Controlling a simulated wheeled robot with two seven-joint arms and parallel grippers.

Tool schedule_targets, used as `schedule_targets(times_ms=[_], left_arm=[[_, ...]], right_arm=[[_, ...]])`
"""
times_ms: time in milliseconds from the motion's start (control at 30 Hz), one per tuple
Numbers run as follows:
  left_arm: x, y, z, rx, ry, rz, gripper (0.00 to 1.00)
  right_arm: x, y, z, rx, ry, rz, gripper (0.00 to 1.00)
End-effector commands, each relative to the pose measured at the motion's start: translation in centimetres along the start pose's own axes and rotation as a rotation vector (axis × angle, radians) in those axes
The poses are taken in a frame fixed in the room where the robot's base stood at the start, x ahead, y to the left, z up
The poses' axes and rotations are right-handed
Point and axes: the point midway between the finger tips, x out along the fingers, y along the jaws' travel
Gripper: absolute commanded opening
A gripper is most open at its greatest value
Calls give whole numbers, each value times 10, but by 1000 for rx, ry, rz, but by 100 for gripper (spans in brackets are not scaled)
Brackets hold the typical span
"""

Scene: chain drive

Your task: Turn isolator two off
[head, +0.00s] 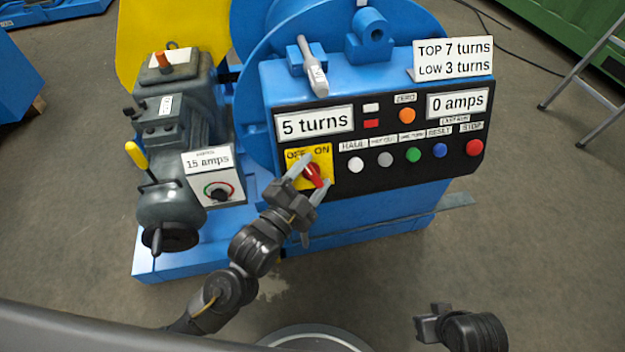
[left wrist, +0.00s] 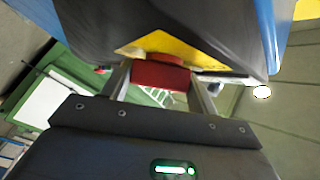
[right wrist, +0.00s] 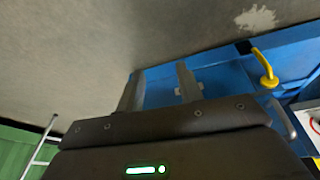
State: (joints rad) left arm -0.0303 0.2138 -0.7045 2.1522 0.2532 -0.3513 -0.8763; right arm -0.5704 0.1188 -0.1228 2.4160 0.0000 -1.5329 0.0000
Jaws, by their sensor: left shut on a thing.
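The isolator is a yellow plate (head: 293,177) marked OFF at left and ON at right, low on the left of the black panel. Its red handle (head: 314,174) is tilted, its upper end leaning left; the fingers partly cover it, so I cannot tell which mark it points to. My left gripper (head: 309,180) is shut on the red handle. In the left wrist view the red handle (left wrist: 160,76) sits between the two fingers, with the yellow plate behind it. My right gripper (head: 429,323) is away from the machine at lower right. Its fingers are apart and empty in the right wrist view (right wrist: 158,88).
Push buttons, including a red stop button (head: 473,147), lie right of the isolator. A display (head: 314,123) above it reads 5 turns. A grey pump unit with a yellow lever (head: 137,155) and a 15 amps dial box (head: 212,180) stand left. Floor at right is clear up to a ladder (head: 585,85).

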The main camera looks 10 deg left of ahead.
Motion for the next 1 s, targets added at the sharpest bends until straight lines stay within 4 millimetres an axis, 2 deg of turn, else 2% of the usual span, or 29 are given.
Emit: schedule_targets(times_ms=[267,433,1000], left_arm=[[-1,3,3,-109,-9,-149,36],[-1,4,2,-148,-7,-206,36],[-1,3,2,-179,-5,-248,36]], right_arm=[[-13,0,2,1,7,1,36],[-12,-2,-6,-7,44,-2,36],[-11,-3,-12,-14,76,-4,36]])
